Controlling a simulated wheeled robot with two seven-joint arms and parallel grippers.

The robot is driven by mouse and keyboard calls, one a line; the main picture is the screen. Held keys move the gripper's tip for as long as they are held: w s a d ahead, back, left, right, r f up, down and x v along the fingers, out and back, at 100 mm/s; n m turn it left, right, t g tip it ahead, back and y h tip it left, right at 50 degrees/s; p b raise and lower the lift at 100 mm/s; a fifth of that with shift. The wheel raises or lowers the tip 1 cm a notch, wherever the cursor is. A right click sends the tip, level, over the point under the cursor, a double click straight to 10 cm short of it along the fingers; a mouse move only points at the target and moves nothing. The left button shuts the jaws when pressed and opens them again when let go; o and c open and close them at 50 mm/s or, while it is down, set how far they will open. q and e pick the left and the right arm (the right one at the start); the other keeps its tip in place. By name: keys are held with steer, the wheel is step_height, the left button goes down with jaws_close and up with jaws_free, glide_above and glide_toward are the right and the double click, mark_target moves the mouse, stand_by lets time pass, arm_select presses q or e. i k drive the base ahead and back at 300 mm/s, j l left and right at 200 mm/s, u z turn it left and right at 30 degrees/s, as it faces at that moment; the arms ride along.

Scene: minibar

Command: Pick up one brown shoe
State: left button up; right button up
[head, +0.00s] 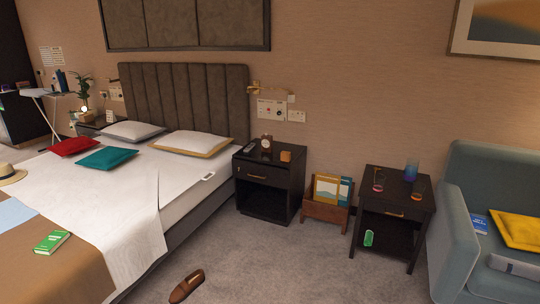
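A brown shoe (187,286) lies on the grey carpet at the bottom of the head view, a little left of the middle. It looks like a slip-on with a dark opening, and it lies slanted, close to the near right side of the bed. Only this one brown shoe is in view. Neither of my grippers shows in the head view.
The bed (150,266) fills the left side. A black nightstand (269,177), a wooden magazine rack (325,213), a dark side table (394,212) and a blue-grey armchair (455,240) stand along the wall. The carpet (290,270) right of the shoe is clear.

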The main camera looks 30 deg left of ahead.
mark_target(187, 286)
steer(key=i+j+u, duration=0.25)
steer(key=i+u, duration=0.15)
steer(key=i, duration=0.3)
steer(key=i+u, duration=0.45)
steer(key=i, duration=0.25)
steer(key=i+l+u, duration=0.15)
steer(key=i+u, duration=0.25)
steer(key=i, duration=0.35)
